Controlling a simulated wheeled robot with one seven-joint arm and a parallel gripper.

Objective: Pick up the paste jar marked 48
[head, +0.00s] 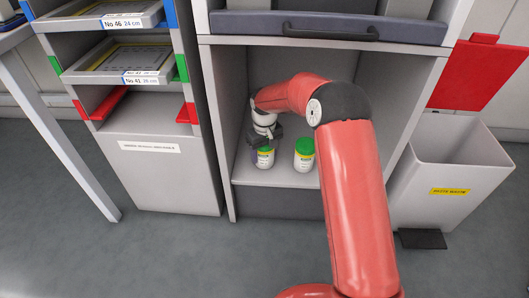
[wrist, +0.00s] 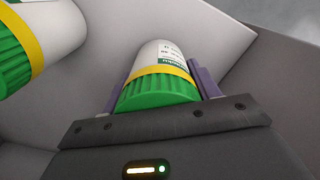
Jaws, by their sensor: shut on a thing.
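My gripper (head: 265,142) is inside the open bay of the grey cabinet. It is shut on a white paste jar (head: 265,157) with a green ribbed lid and a yellow band. In the wrist view, the held jar (wrist: 162,65) sits between the two purple-grey fingers, lid towards me, its label partly visible. I cannot read a 48 on it. A second similar jar (head: 304,155) stands upright just to the right on the bay floor; it also shows at the upper left of the wrist view (wrist: 45,35). I cannot tell whether the held jar touches the bay floor.
The bay's side walls (head: 224,110) and the drawer above (head: 320,27) close in around my arm. A rack with trays (head: 118,62) stands at the left. A grey waste bin (head: 448,180) with a raised red lid (head: 478,72) stands at the right. The floor in front is clear.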

